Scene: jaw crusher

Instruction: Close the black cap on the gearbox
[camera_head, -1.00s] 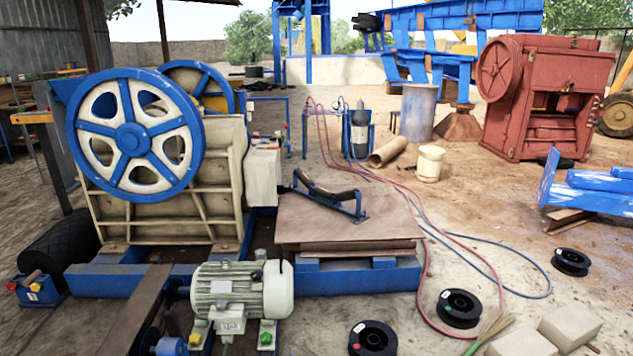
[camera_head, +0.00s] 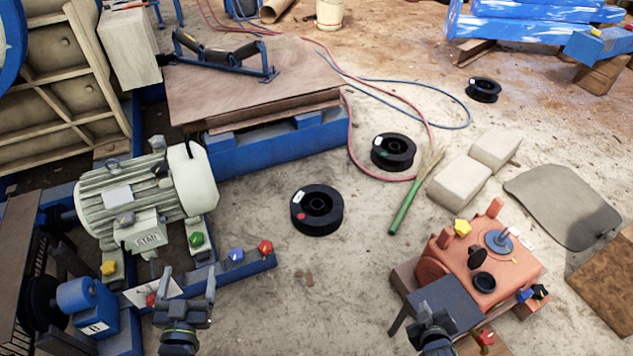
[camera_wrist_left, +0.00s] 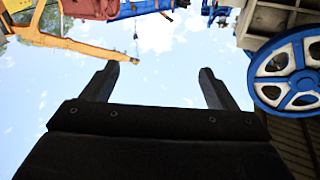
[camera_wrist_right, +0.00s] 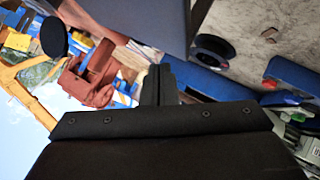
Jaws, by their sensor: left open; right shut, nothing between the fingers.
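The orange-red gearbox (camera_head: 462,268) stands at the lower right in the head view. On its top are a black ring-shaped opening (camera_head: 484,282) and, just behind it, a dark upright piece that looks like the black cap (camera_head: 477,257), raised off the opening. My right gripper (camera_head: 431,312) is shut and empty, in front and left of the gearbox, apart from the cap. Its closed fingers show in the right wrist view (camera_wrist_right: 158,84). My left gripper (camera_head: 186,286) is open and empty in front of the motor, and its spread fingers show in the left wrist view (camera_wrist_left: 158,85).
A dark grey slab (camera_head: 446,302) lies in front of the gearbox. Yellow, blue and red knobs sit around the gearbox. The grey motor (camera_head: 145,195) is at the left. Black spools (camera_head: 316,209), a green-handled broom (camera_head: 405,212) and pale blocks (camera_head: 459,182) lie behind. Bare ground separates motor and gearbox.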

